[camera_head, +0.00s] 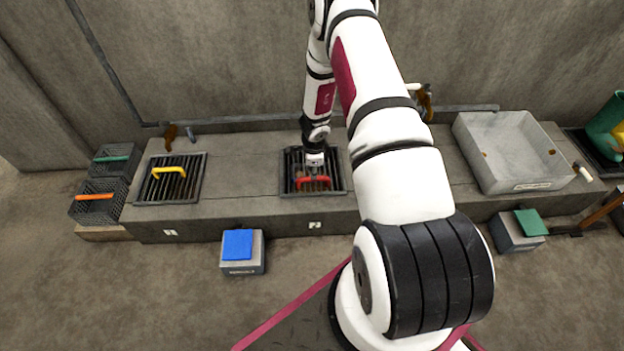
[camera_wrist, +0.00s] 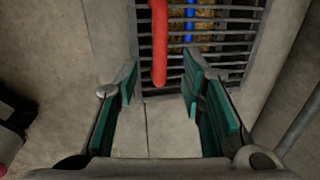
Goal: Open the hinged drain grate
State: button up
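A dark drain grate with a red handle (camera_head: 313,183) is set in the middle of the concrete ledge, under my gripper (camera_head: 314,168). Its bars (camera_wrist: 222,14) look flat and shut in the wrist view. The red handle (camera_wrist: 159,45) shows there as a thick bar, its near end between my fingertips (camera_wrist: 159,78). The teal-padded fingers are open, with a gap on both sides of the handle; I cannot tell the depth. Another grate (camera_head: 187,187) with a yellow handle (camera_head: 168,170) lies flat at the left. I cannot see the hinges.
A grey basin (camera_head: 505,128) stands on the ledge at the right. Dark baskets (camera_head: 101,210) are at the far left. A box with a blue top (camera_head: 238,245) and one with a green top (camera_head: 531,223) stand on the floor. A blue thing (camera_wrist: 188,22) shows beneath the bars.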

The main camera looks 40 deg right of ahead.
jog(key=f, duration=0.2)
jog(key=f+b, duration=0.1)
jog(key=f, duration=0.1)
jog(key=w+f+b, duration=0.1)
jog(key=f, duration=0.1)
jog(key=shift+d+f, duration=0.35)
jog(key=shift+d, duration=0.05)
grip_shut()
